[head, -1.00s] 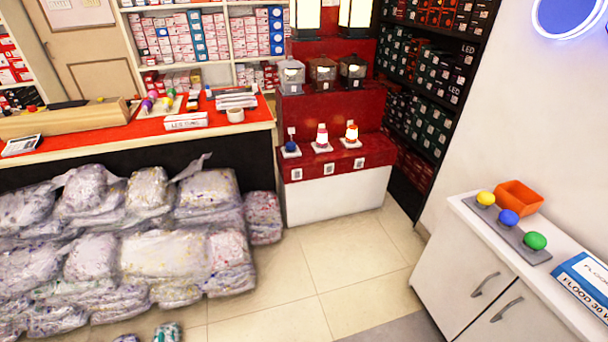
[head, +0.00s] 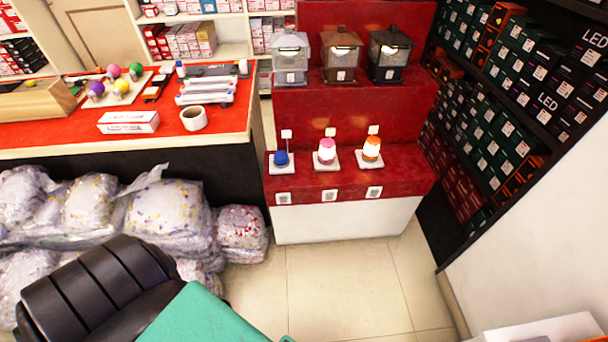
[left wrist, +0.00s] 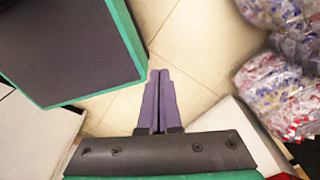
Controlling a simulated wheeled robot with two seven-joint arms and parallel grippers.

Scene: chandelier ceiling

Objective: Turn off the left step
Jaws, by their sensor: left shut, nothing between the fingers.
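A red stepped display (head: 350,184) stands ahead. Its low step holds three small lamps on white bases with tags: a dark blue one (head: 281,158) at left that shows no glow, a pink and white one (head: 327,150) glowing in the middle, and an orange and white one (head: 371,148) glowing at right. Three lanterns stand on the step above: silver (head: 290,52), brown (head: 341,52) and black (head: 388,50). My left gripper (left wrist: 159,78) is shut and empty over the tiled floor in the left wrist view. My right gripper is out of view.
Wrapped bags (head: 165,215) are piled before the red-topped counter (head: 225,112) at left. Dark shelves of boxes (head: 510,90) and a white wall are at right. Tiled floor (head: 345,285) is clear before the display.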

